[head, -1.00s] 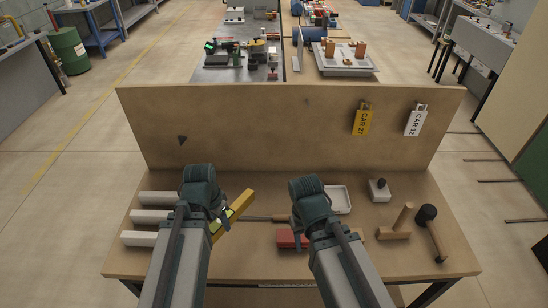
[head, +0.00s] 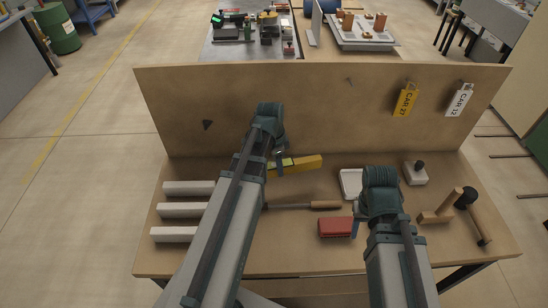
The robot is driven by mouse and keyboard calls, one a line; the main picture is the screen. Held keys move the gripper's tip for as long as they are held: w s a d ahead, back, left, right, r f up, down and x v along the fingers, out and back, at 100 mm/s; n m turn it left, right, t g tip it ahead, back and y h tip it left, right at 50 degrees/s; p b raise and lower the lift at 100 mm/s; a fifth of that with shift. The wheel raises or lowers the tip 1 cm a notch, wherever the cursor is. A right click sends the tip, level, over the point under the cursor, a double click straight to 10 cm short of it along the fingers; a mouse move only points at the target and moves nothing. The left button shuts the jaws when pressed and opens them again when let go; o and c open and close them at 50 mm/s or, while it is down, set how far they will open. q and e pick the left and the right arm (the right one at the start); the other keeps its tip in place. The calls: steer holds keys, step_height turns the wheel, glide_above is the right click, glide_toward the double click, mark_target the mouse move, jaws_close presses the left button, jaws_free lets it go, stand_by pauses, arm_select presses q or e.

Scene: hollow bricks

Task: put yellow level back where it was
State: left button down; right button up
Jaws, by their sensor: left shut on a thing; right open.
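The yellow level (head: 306,163) is a short yellow bar with a pale green patch near its left part. It lies roughly level, close to the foot of the upright back board. My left gripper (head: 279,165) is shut on it near its left end, and my arm hides that end. I cannot tell whether the level touches the table. My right gripper (head: 356,222) is open, low over the table at the right of a red block, with nothing seen in it; its fingers are partly hidden by my wrist.
Tags hang on the back board (head: 270,105).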

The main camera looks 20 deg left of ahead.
arm_select(q)
steer(key=w+a+m, duration=0.1)
steer(key=w+a, duration=0.1)
steer(key=w+a+f+m, duration=0.1)
steer(key=w+a, duration=0.1)
steer(key=shift+f+m+b, duration=0.1)
steer(key=shift+m+b, duration=0.2)
steer(key=shift+b, duration=0.1)
arm_select(e)
steer(key=shift+f, duration=0.6)
arm_select(q)
steer(key=shift+f, duration=0.1)
arm_select(e)
steer(key=shift+f, duration=0.1)
arm_select(q)
step_height(320, 180, down, 9)
steer(key=b, duration=0.9)
arm_select(e)
step_height(320, 180, down, 9)
steer(key=shift+f, duration=0.1)
arm_select(q)
steer(key=shift+f+b, duration=0.35)
steer(key=shift+b, duration=0.1)
arm_select(e)
steer(key=shift+f, duration=0.25)
arm_select(q)
steer(key=shift+c, duration=1.8)
jaws_free()
